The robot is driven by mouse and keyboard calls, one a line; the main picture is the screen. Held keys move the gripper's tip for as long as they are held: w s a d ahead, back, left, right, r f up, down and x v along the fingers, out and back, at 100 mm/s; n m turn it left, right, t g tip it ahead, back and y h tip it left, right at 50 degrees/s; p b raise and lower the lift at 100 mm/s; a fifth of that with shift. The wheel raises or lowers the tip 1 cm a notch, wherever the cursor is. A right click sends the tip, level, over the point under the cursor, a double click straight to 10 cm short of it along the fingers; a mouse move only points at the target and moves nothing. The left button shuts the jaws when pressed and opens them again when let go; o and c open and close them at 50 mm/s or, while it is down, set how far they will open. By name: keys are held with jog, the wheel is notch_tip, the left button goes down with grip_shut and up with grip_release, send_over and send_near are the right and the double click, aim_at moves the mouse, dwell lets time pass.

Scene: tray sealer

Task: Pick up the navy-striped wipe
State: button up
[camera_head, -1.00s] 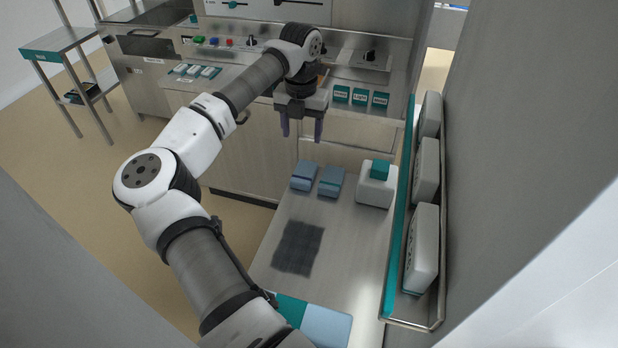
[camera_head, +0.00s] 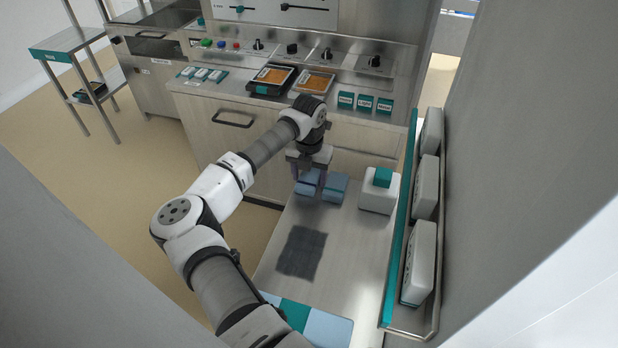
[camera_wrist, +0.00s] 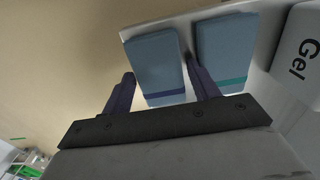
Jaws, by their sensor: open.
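Two folded blue wipes lie side by side on the steel worktop. The left one, the navy-striped wipe (camera_wrist: 160,65), has a dark navy band near its lower end in the wrist view. In the head view this wipe (camera_head: 306,191) is partly hidden behind my fingers. The other wipe (camera_wrist: 228,48) has a teal band; it also shows in the head view (camera_head: 337,187). My gripper (camera_head: 309,184) is open over the navy-striped wipe. In the wrist view my gripper (camera_wrist: 159,67) has one finger on each side of that wipe, the right finger in the gap between the wipes. Contact cannot be told.
A white box with a teal top (camera_head: 378,195) stands right of the wipes, near a rail shelf (camera_head: 398,230) of white packs. A dark grey cloth (camera_head: 302,252) lies in front. Labelled teal blocks (camera_head: 365,104) and two trays (camera_head: 270,80) sit on the counter behind.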

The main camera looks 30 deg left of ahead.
aim_at(309, 177)
jog(key=c, duration=0.7)
jog(key=shift+c, duration=0.2)
notch_tip(309, 177, up, 20)
jog(key=b, duration=0.3)
